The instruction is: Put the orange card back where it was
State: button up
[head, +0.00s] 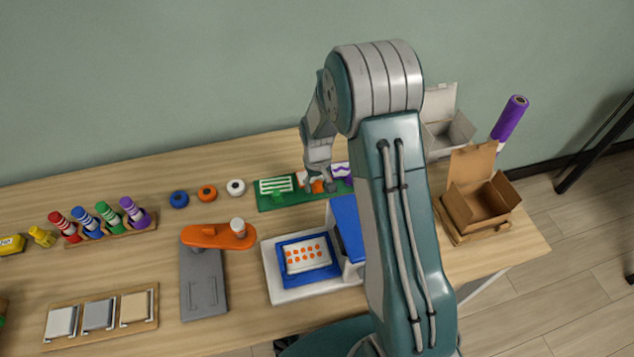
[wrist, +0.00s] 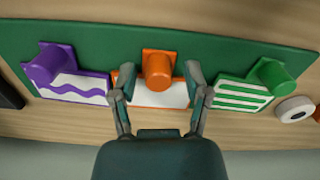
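The orange card (wrist: 158,92), with an orange tab and a white face, lies on the green board (wrist: 95,40) between the purple card (wrist: 72,88) and the green card (wrist: 245,95). My gripper (wrist: 160,75) is over it, its two fingers standing apart on either side of the orange tab with gaps visible. Whether the fingertips touch the card's face cannot be told. In the head view my gripper (head: 320,185) is low over the green board (head: 268,203) and partly hides the orange card (head: 313,186); my arm hides the board's right end.
A blue-and-white press (head: 285,290) holds a white sheet with orange dots (head: 307,255). An orange-armed grey stand (head: 203,290), coloured bottles in a rack (head: 105,235) and tape rolls (head: 207,193) stand left. Open boxes (head: 480,205) stand right.

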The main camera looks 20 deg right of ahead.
aim_at(318, 181)
jog(key=shift+d, duration=0.15)
jog(key=shift+r, duration=0.2)
notch_tip(318, 181, up, 12)
jog(key=s+r+t, duration=0.3)
jog(key=s+r, duration=0.7)
jog(key=r, duration=0.3)
jog(key=s+r+m+t, duration=0.1)
jog(key=s+r, duration=0.1)
jog(key=s, duration=0.6)
jog(key=s+r+t, duration=0.1)
jog(key=s+r, duration=0.2)
jog(key=s, duration=0.5)
jog(key=shift+r+m+t, duration=0.15)
jog(key=shift+m+t, duration=0.25)
